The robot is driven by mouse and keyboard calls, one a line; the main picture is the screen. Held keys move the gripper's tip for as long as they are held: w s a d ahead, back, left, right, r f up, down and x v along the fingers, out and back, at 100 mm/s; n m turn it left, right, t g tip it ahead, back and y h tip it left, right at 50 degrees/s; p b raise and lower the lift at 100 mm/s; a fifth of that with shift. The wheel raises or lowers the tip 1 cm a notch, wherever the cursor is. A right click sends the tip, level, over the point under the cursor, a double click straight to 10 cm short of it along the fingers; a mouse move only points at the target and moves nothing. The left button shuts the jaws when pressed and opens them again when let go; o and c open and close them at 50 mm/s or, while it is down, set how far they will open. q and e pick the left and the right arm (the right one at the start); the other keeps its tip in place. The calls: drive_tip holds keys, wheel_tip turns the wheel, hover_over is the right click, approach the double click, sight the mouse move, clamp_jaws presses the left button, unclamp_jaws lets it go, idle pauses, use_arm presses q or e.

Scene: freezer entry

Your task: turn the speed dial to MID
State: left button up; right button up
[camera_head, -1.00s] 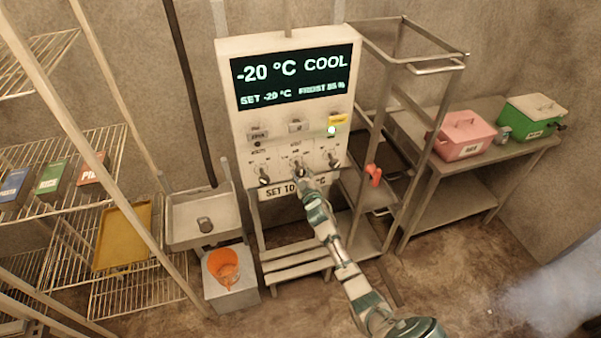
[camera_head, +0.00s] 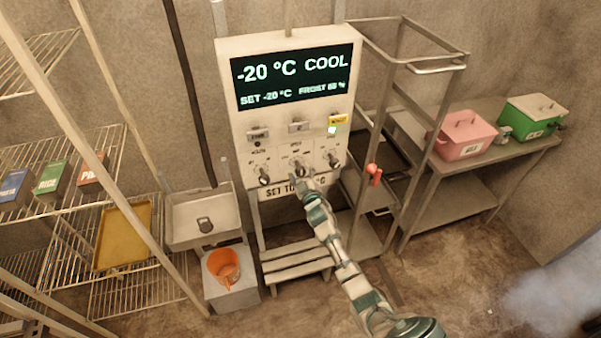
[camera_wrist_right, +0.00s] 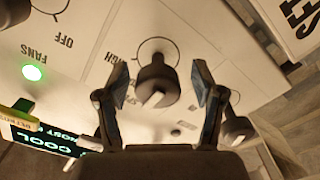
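The control panel (camera_head: 238,130) has a row of three black dials under its display. The middle dial (camera_head: 298,171), under a small label that seems to read SPEED, is partly covered by my right gripper (camera_head: 304,184). In the right wrist view, turned over, a black dial knob (camera_wrist_right: 157,77) with a pale pointer stands between the fingers of my open right gripper (camera_wrist_right: 163,88). A gap shows on both sides, so the fingers look apart from the knob. HIGH is partly readable beside it. The pointer's exact setting is hard to tell. My left gripper is not in view.
The left dial (camera_head: 264,178) and right dial (camera_head: 333,160) sit close on either side. A green lamp (camera_head: 332,131) glows above the right one. A metal rack (camera_head: 405,105) with a red handle (camera_head: 374,172) stands right of the panel.

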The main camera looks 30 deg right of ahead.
drive_tip(key=v, duration=1.2)
idle(0.3)
